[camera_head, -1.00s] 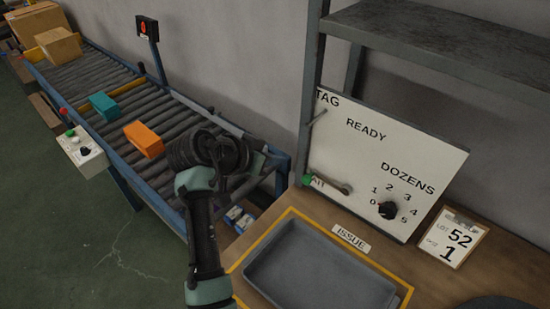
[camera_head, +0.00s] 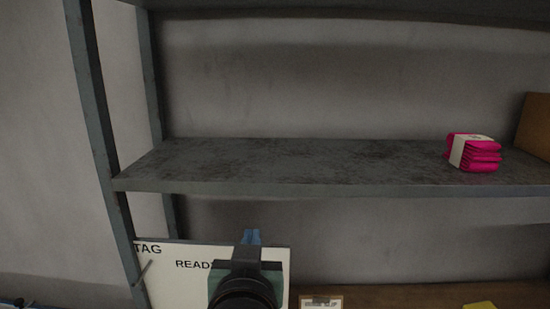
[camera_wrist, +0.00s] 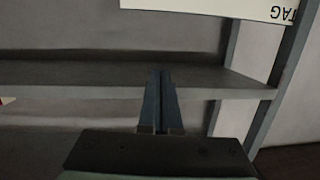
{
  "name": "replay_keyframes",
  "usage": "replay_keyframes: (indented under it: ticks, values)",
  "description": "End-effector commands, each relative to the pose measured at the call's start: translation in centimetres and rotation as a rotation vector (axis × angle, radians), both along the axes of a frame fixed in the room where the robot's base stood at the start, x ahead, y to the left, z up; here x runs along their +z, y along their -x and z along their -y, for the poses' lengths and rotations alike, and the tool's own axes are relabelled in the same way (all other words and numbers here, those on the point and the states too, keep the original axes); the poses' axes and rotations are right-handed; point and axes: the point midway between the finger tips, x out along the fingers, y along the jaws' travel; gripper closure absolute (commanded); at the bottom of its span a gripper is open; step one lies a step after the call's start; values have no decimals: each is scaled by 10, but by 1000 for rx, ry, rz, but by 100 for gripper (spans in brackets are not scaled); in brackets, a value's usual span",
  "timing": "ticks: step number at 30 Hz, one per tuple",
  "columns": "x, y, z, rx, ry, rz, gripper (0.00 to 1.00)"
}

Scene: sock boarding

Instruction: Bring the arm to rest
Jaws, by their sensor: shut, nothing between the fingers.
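My gripper (camera_head: 252,237) shows at the bottom middle of the head view, in front of the white board. Its blue fingers point up and away, below the shelf's front edge. In the wrist view my gripper (camera_wrist: 161,75) has its two fingers together with nothing between them. My wrist hides part of the board and its lettering.
A grey metal shelf (camera_head: 250,165) spans the view above my gripper, with a pink banded bundle (camera_head: 474,152) at its right and a brown box (camera_head: 536,125) beyond. The white board (camera_head: 185,285) reads TAG and READY. A wooden worktop (camera_head: 400,295) lies below.

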Motion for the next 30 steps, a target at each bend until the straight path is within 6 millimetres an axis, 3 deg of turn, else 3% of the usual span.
replay_keyframes:
  ticks: [1,3,5,9,12,15,18,21,30]
  values:
    - [20,11,26,-23,17,65,100]
    - [50,25,45,-36,46,160,100]
    - [89,30,38,-29,42,277,100]
    - [172,61,38,-35,38,544,100]
    - [222,91,38,-39,33,724,100]
    - [259,120,37,-41,31,866,100]
    - [279,140,37,-42,28,955,100]
    - [288,150,37,-42,28,994,100]
    - [288,150,37,-42,28,994,100]
